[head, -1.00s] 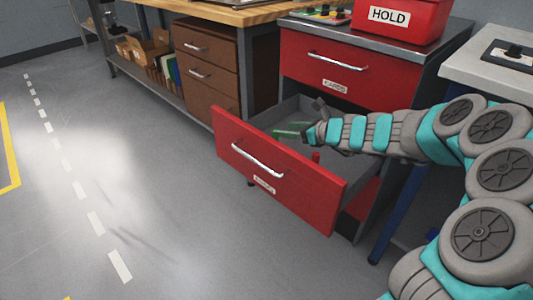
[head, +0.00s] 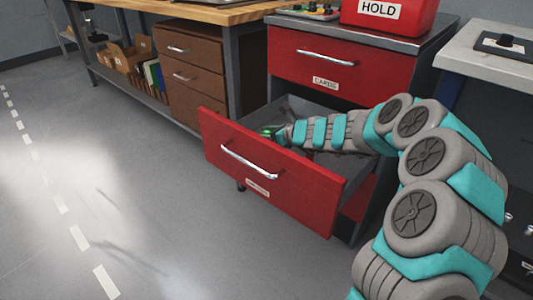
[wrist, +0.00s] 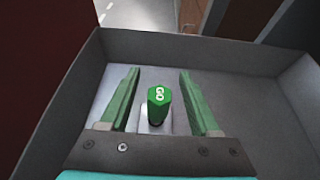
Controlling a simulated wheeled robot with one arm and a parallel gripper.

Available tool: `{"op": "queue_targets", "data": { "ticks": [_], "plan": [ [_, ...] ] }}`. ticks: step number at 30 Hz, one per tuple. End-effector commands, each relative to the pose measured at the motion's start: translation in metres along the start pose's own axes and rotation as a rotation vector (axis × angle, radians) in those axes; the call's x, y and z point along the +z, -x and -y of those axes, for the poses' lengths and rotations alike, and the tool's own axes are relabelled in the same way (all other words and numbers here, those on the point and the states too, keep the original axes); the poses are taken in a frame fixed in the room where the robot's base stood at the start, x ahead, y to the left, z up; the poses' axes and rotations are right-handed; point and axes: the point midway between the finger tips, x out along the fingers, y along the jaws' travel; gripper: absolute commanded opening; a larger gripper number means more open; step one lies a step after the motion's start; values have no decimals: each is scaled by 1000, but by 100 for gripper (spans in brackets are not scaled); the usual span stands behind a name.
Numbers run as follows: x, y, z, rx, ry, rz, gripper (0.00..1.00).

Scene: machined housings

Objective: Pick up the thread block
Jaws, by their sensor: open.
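A green hexagonal-topped piece marked GO (wrist: 159,96) stands in the open drawer, with a pale grey part below it; I take this to be the thread block. In the wrist view my gripper (wrist: 160,72) is open, with one green finger on each side of the piece and a visible gap to both. Its lower part is partly hidden by the gripper body. In the head view my gripper (head: 270,131) reaches down into the drawer, and the piece cannot be made out there.
The open drawer's red front (head: 265,172) and grey walls (wrist: 205,48) surround my gripper. Above is a shut red drawer labelled CARDS (head: 335,66), with a red HOLD bin (head: 400,14) on top. A brown drawer unit (head: 196,70) stands to the left. The floor in front is clear.

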Motion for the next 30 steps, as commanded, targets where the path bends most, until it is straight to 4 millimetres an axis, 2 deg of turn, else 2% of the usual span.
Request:
{"op": "queue_targets", "data": {
  "ticks": [1,3,10,27,30],
  "plan": [
    [-2,-9,-1,3,1,-2,63],
    [-1,-14,0,1,1,-1,63],
    [0,-14,0,0,1,1,63],
    [0,-14,0,1,1,1,0],
    [1,-14,0,1,1,1,0]
  ]
}}
